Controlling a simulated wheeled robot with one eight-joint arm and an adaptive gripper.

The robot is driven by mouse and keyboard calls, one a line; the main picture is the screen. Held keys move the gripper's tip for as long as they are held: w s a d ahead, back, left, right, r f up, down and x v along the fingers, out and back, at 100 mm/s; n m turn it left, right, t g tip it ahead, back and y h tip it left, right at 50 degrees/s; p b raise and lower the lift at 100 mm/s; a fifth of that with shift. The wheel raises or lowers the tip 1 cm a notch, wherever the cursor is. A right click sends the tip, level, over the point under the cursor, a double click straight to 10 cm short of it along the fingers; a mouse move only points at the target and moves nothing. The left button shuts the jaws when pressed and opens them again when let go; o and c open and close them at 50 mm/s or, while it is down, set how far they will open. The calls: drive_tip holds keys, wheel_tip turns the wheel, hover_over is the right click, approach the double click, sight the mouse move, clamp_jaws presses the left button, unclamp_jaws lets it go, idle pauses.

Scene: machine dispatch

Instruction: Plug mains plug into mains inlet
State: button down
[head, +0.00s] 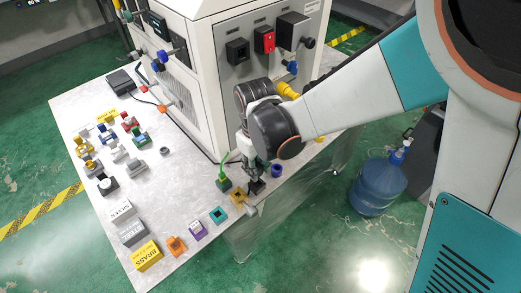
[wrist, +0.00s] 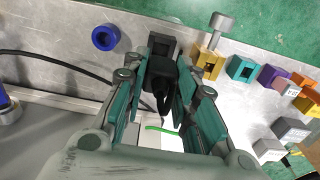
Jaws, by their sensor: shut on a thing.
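My gripper (head: 254,172) points down over the table near the machine. In the wrist view my gripper (wrist: 164,85) has its teal-lined fingers closed on both sides of a black plug (wrist: 160,76), which looks like the mains plug. A dark square block with an opening (wrist: 160,42) is directly beyond the plug; it also shows in the head view (head: 256,187). I cannot tell whether the plug sits in it or just above it. A black socket (head: 237,51) on the machine's grey panel may be the mains inlet; its label is too small to read.
A red switch (head: 265,40) and a black box (head: 292,31) are on the panel. A blue ring (wrist: 105,37), yellow block (wrist: 207,62) and teal block (wrist: 242,68) stand nearby. A black cable (wrist: 60,60) crosses the table. Several connectors lie at left.

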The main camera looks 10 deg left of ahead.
sight(257, 163)
drive_tip(key=shift+r, duration=0.2)
drive_tip(key=shift+r+p, duration=1.05)
drive_tip(key=shift+r, duration=0.3)
